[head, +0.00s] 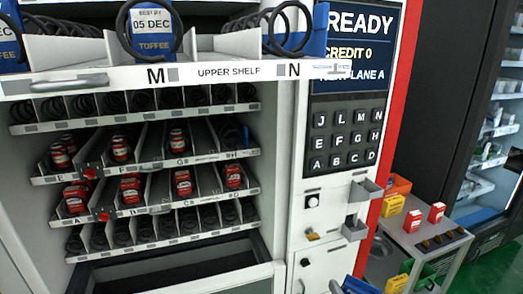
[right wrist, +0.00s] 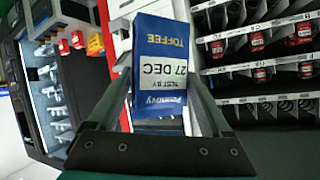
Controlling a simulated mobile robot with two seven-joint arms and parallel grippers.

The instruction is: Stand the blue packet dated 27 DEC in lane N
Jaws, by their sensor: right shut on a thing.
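In the right wrist view, my right gripper (right wrist: 160,85) is shut on the blue packet dated 27 DEC (right wrist: 160,52). The packet's white date label and the word TOFFEE read upside down in that view. The pulled-out upper shelf (head: 215,71) in the head view has lanes marked M and N. A blue TOFFEE packet dated 05 DEC (head: 152,45) stands behind a black coil in lane M. Lane N has a black coil (head: 283,30) at its front, with a blue form (head: 317,32) beside it; no date shows on it. I cannot make out either gripper in the head view.
Lower shelves hold red cans (head: 183,182) and coils. A keypad (head: 342,138) and a READY screen (head: 352,45) lie right of the shelves. A cart (head: 425,235) with red and yellow boxes stands further right. Another blue packet (head: 10,45) shows at far left.

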